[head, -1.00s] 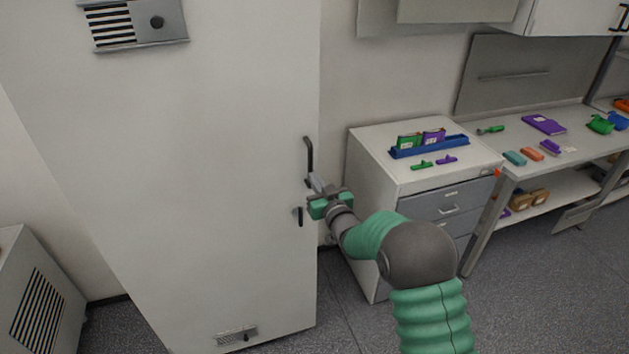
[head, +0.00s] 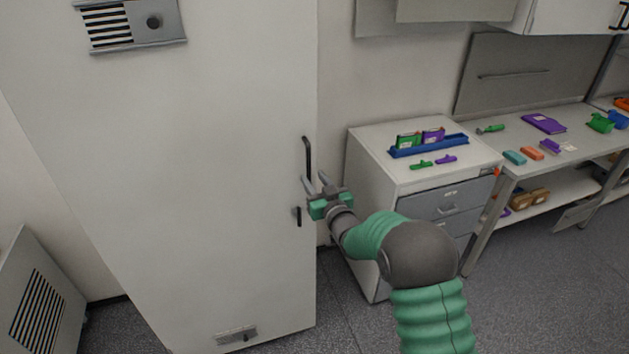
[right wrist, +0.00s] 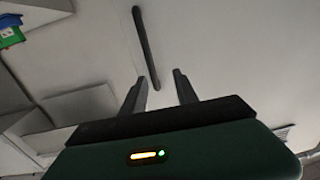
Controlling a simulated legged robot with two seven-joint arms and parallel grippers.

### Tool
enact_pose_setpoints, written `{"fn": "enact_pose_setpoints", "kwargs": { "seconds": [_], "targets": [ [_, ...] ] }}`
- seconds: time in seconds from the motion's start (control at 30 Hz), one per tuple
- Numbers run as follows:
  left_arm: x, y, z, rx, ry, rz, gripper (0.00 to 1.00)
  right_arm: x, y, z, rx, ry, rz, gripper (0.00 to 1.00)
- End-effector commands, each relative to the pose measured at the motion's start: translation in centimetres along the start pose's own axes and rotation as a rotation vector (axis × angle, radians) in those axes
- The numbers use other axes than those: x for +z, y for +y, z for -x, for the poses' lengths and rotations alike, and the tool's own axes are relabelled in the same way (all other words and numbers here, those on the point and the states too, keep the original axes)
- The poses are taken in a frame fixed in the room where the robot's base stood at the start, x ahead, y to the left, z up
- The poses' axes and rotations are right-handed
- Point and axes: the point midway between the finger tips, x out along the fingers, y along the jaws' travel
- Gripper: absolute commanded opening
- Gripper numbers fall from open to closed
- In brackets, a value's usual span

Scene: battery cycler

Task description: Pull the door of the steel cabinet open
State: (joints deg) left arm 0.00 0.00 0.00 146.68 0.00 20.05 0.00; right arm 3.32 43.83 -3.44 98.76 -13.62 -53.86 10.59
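The steel cabinet (head: 200,170) fills the left half of the head view, and its door looks shut. A dark vertical bar handle (head: 308,155) is near the door's right edge. My right gripper (head: 316,180) is open and empty by the lower end of this handle. In the right wrist view the handle (right wrist: 143,40) runs up from between the spread fingertips of my right gripper (right wrist: 159,76). I cannot tell whether the fingers touch it. My left gripper is out of view.
A small dark latch (head: 299,215) is below the handle. A drawer unit (head: 375,168) with a blue tray (head: 430,148) stands right of the cabinet, and a workbench (head: 555,122) is farther right. A vented grey panel (head: 60,270) is at the lower left. Floor is clear at the lower right.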

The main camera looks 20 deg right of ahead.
Motion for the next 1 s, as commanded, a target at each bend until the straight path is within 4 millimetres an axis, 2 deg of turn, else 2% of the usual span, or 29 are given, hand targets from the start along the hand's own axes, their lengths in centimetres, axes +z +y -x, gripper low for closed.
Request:
{"fn": "enact_pose_setpoints", "kwargs": {
  "seconds": [0.17, 0.4, 0.6, 0.8, 1.0],
  "targets": [
    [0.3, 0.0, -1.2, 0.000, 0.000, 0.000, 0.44, 0.3, 0.0, 2.5, 0.001, 0.000, 0.001, 0.36],
    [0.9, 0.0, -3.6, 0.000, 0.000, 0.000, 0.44, 0.5, -0.1, 9.6, 0.002, 0.001, 0.000, 0.36],
    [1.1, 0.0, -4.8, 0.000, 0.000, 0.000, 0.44, 0.4, -0.1, 14.5, 0.001, 0.000, 0.001, 0.36],
    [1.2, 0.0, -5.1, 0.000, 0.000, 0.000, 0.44, 0.2, -0.1, 16.5, 0.001, -0.001, 0.001, 0.36],
    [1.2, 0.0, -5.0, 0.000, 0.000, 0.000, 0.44, 0.1, -0.2, 16.6, 0.000, -0.001, 0.001, 0.36]
  ]
}}
